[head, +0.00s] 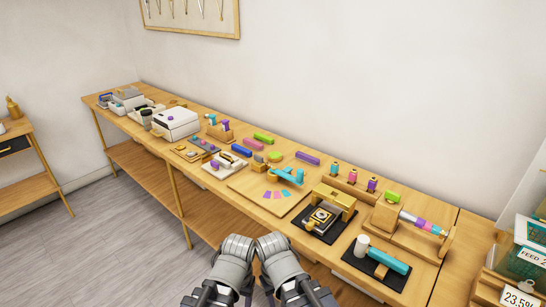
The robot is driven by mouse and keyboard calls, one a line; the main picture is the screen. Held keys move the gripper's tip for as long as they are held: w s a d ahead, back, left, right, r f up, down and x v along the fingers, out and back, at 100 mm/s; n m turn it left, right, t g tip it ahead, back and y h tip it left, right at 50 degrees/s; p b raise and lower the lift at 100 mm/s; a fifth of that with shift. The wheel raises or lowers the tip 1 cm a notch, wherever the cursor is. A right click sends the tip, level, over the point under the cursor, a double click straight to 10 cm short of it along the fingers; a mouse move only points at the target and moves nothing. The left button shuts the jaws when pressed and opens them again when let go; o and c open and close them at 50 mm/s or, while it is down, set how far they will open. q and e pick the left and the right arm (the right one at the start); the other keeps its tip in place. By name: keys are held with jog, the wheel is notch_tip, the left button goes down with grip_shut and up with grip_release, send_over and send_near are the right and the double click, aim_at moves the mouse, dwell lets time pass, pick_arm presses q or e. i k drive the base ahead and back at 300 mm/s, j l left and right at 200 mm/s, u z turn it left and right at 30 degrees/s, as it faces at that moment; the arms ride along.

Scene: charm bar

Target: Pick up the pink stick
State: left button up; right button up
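The pink stick (253,145) is a short magenta bar lying on the long wooden counter (222,190), towards its back edge. It lies between a green stick (263,138) and a blue-violet stick (241,150), and looks apart from both. Two grey links of my arms show at the bottom middle, in front of the counter and well short of the pink stick. No gripper fingers can be made out, and nothing is seen touching the stick.
A purple stick (307,158) lies farther right. A white box (175,122) stands to the left. A wooden board (243,187) with coloured cards and a teal tool (287,175) lies in front. Black-based presses and a roller device (410,225) crowd the right side.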

aim_at(258, 146)
jog(key=i+j, duration=0.65)
jog(key=i+j+u, duration=0.15)
jog(key=i+j, duration=0.5)
jog(key=i, duration=0.1)
